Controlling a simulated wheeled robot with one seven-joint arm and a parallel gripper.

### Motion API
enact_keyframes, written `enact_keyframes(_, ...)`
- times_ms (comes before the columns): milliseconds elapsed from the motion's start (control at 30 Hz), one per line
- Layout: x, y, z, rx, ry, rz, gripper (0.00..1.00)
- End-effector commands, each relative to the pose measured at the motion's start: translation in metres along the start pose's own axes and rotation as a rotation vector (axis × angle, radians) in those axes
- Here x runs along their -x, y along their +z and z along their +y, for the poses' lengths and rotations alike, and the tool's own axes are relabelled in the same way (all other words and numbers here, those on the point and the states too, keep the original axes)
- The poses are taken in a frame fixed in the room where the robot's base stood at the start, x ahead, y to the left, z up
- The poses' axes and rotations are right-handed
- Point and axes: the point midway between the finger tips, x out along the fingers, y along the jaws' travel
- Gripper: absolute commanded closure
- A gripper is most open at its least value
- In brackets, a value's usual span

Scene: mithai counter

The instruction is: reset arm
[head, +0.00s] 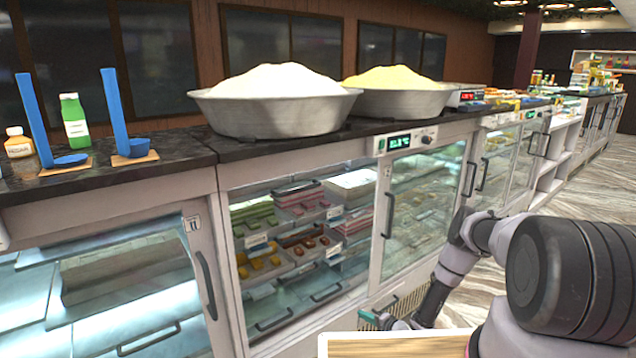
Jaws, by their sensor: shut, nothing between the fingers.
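My gripper (371,318) is low in the head view, in front of the lower part of the glass display counter (228,210). It is small and partly dark against the counter base. It is shut with nothing in it. My arm reaches in from the right edge, bends at the elbow and folds down and to the left. The gripper appears apart from the counter, but the exact gap cannot be told.
A wooden surface with a pale rim (322,343) lies just below the gripper. On the countertop stand two wide metal bowls (275,117) (400,102), blue ladles (112,105) and two bottles (75,120) (18,145). Open floor (590,205) lies at the right.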

Motion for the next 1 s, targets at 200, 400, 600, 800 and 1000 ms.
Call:
enact_keyframes(200,-0.009,-0.039,-0.038,0.074,0.049,0.014,1.00)
enact_keyframes(400,-0.014,-0.088,-0.096,0.175,0.122,0.033,1.00)
enact_keyframes(600,-0.004,-0.148,-0.189,0.317,0.237,0.067,1.00)
enact_keyframes(800,0.028,-0.190,-0.287,0.439,0.355,0.104,1.00)
enact_keyframes(1000,0.078,-0.211,-0.382,0.534,0.465,0.141,1.00)
